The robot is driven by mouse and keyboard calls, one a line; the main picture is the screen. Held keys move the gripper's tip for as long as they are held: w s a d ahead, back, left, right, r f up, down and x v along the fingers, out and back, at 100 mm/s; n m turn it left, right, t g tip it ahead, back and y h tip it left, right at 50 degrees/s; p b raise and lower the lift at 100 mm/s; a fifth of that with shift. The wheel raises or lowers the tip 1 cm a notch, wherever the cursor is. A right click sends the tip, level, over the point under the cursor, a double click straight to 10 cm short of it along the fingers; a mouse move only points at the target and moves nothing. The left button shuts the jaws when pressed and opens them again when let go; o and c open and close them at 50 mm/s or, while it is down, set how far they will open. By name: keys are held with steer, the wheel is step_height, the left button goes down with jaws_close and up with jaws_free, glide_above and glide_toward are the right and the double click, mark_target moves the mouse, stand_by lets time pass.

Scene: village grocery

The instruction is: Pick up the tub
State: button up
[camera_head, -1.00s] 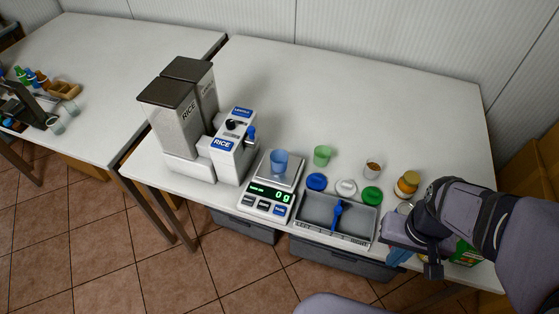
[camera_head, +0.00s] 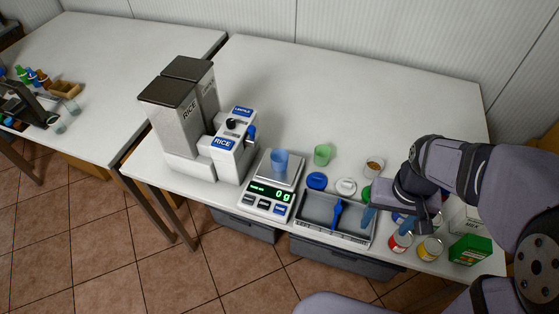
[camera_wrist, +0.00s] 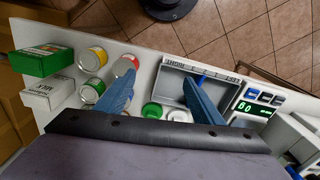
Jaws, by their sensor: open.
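Three small tubs show in the head view. A blue tub (camera_head: 280,160) stands on the scale (camera_head: 266,203), which reads 0 g. A green tub (camera_head: 322,154) stands behind the lids. A clear tub (camera_head: 373,168) with brown contents stands farther right. I cannot tell which one is meant. My gripper (camera_head: 387,220) has its blue fingers apart and empty, above the right end of the grey tray, in front of the clear tub. In the wrist view my gripper (camera_wrist: 163,90) points over the table's front edge area; the tubs are not visible there.
Red (camera_head: 399,242) and yellow (camera_head: 430,249) cans, a green box (camera_head: 470,250) and a carton (camera_wrist: 43,97) crowd the right.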

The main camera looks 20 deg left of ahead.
steer(key=w+a+r+n, duration=0.1)
steer(key=w+a+n, duration=0.1)
steer(key=w+a, duration=0.45)
steer(key=n+t, duration=0.1)
steer(key=n, duration=0.3)
glide_toward(279, 158)
steer(key=shift+y, duration=0.4)
steer(key=shift+s+d+f+p, duration=0.15)
steer(key=shift+f+p, duration=0.5)
steer(key=shift+f, duration=0.55)
steer(key=shift+s+d+f+p, duration=0.15)
steer(key=shift+f+p, duration=0.55)
steer(key=shift+f, duration=0.55)
steer(key=shift+s+d+f+p, duration=0.15)
steer(key=shift+f+p, duration=0.5)
steer(key=shift+f, duration=0.55)
steer(key=c, duration=1.2)
